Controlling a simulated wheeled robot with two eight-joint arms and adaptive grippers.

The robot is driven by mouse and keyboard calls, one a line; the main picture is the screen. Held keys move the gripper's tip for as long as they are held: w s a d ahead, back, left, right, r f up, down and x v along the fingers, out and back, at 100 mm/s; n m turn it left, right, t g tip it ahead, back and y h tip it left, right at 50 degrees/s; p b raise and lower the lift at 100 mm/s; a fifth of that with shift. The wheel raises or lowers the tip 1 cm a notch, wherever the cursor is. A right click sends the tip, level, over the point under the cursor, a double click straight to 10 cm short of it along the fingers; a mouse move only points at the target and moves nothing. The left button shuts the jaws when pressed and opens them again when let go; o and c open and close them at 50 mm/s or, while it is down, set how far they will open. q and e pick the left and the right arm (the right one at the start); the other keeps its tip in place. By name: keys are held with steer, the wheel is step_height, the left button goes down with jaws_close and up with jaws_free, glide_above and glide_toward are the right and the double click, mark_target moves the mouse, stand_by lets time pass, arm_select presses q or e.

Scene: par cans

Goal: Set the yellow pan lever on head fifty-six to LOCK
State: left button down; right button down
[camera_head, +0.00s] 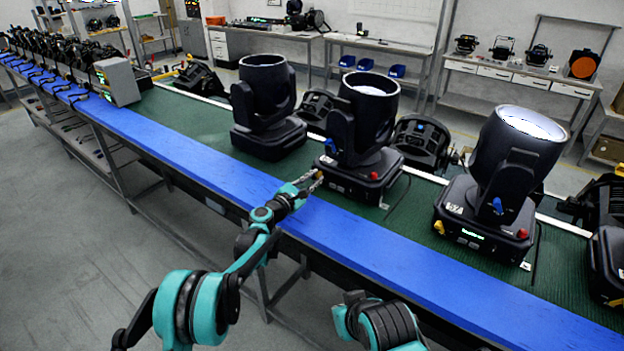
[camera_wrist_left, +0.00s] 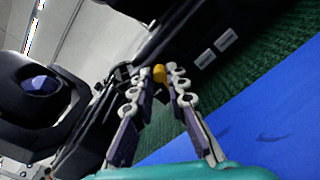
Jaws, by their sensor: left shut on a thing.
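The moving head (camera_head: 366,115) in the middle of the row stands upright on its black base, where my left gripper is; I cannot read its number. My left gripper (camera_head: 314,181) is at the front left corner of that base. In the left wrist view the yellow lever (camera_wrist_left: 159,73) sits between the fingertips (camera_wrist_left: 166,80), which are shut on it and partly hide it. The LOCK marking is not legible. A blue lever (camera_head: 329,146) and a red knob (camera_head: 374,176) also show on this head. My right gripper is out of view.
A similar head labelled 57 (camera_head: 503,160) stands to the right, another head (camera_head: 264,105) to the left. They stand on a green belt (camera_head: 205,124) with a blue front edge (camera_head: 380,262). More fixtures lie behind. The blue edge is clear.

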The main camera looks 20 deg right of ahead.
arm_select(q)
steer(key=shift+s+d+f+m, duration=0.1)
steer(key=shift+s+m, duration=0.05)
steer(key=shift+m, duration=0.4)
steer(key=shift+s+d+f+m, duration=0.1)
steer(key=shift+m, duration=0.45)
steer(key=c, duration=1.5)
jaws_free()
steer(key=v, duration=1.2)
